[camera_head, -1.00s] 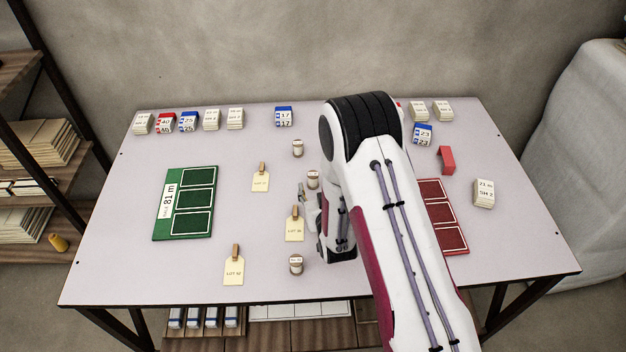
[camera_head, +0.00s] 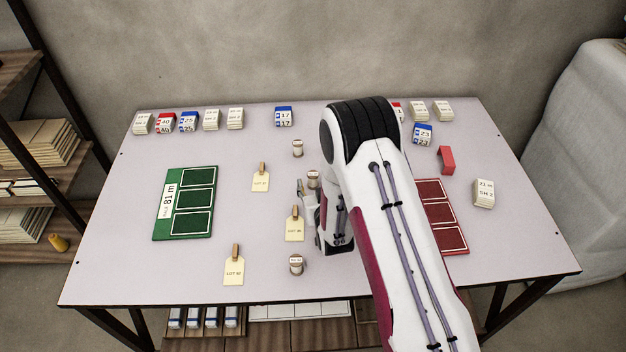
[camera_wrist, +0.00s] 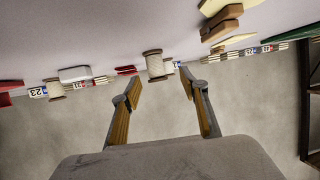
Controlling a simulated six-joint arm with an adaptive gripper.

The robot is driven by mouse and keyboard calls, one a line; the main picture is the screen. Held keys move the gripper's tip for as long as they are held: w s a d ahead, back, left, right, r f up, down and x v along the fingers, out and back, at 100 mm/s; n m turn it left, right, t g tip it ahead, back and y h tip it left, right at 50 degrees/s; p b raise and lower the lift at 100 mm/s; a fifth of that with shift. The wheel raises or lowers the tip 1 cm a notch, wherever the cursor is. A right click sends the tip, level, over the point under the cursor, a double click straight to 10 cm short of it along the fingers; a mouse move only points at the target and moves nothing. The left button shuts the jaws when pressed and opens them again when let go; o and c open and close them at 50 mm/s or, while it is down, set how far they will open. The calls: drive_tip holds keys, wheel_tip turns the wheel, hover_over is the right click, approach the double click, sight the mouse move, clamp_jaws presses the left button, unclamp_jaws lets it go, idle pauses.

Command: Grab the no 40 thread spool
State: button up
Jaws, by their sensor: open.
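Three small thread spools stand in a loose column on the table: a far spool (camera_head: 297,148), a middle spool (camera_head: 313,180) and a near spool (camera_head: 296,265). Their labels are too small to read, so I cannot tell which is no 40. My gripper (camera_head: 303,188) is low beside the middle spool, partly hidden by my arm. In the wrist view, my gripper (camera_wrist: 159,82) is open and empty. One pale spool (camera_wrist: 154,66) is just beyond the gap between its fingertips. Another spool (camera_wrist: 54,89) shows farther left there.
Tan lot tags lie left of the spools, one (camera_head: 294,226) close to my gripper. A green board (camera_head: 183,233) lies left, a red board (camera_head: 457,241) right. Numbered blocks line the back edge. A red bracket (camera_head: 446,160) stands at the right.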

sight(314, 180)
drive_tip(key=shift+d+x, duration=0.15)
drive_tip(key=shift+x, duration=0.6)
drive_tip(key=shift+d+x, duration=0.15)
drive_tip(key=shift+x, duration=1.7)
drive_tip(key=c, duration=1.1)
